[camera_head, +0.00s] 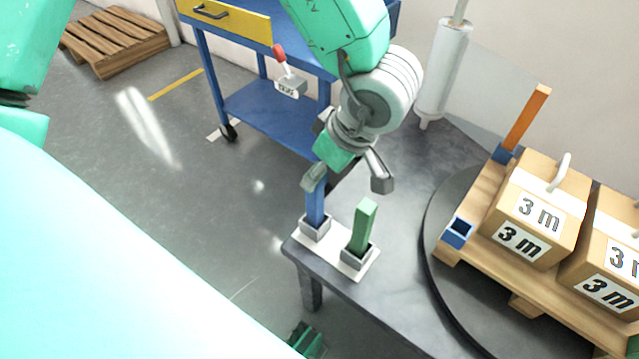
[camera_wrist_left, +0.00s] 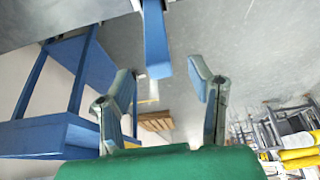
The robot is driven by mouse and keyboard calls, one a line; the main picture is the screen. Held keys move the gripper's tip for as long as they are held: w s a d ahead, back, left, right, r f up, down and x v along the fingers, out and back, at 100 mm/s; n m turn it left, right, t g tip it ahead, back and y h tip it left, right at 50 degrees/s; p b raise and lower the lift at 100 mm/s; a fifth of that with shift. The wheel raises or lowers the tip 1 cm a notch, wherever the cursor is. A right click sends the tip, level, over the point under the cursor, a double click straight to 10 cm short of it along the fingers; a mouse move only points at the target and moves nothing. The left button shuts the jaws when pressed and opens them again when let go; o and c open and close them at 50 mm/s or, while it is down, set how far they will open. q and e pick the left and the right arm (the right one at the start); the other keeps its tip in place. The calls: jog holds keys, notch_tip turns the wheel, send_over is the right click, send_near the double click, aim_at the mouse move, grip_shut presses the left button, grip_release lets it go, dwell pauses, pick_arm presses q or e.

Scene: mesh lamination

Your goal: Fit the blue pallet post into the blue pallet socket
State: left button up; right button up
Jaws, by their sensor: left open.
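The blue post (camera_head: 315,203) stands upright in a grey holder (camera_head: 315,228) on a white plate at the table corner. My left gripper (camera_head: 348,182) is open above the plate, beside the post's upper part, with nothing held. In the left wrist view the blue post (camera_wrist_left: 156,45) shows ahead, its end near the gap between the open fingertips (camera_wrist_left: 161,82), with no contact visible. The empty blue socket (camera_head: 457,232) sits at the near left corner of the wooden pallet (camera_head: 480,205), right of the gripper. My right gripper is not in view.
A green post (camera_head: 362,228) stands in a second holder close beside the blue one. An orange post (camera_head: 526,122) stands at the pallet's far corner. Boxes (camera_head: 535,208) marked "3 m" load the pallet on a dark round turntable (camera_head: 436,215). A blue cart (camera_head: 265,112) stands behind.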

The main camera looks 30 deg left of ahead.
aim_at(314, 200)
pick_arm(q)
jog(key=shift+x, duration=0.95)
jog(key=shift+a+f+b, duration=0.5)
jog(key=shift+a+f, duration=0.05)
jog(key=shift+f, duration=0.1)
jog(key=b+x, duration=0.2)
jog(key=x, duration=0.1)
jog(key=b+x, duration=0.1)
jog(key=shift+w+d+f, duration=0.1)
jog(key=shift+d+f, duration=0.15)
jog(key=shift+f, duration=0.15)
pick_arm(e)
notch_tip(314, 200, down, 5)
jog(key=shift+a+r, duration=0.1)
pick_arm(q)
grip_shut()
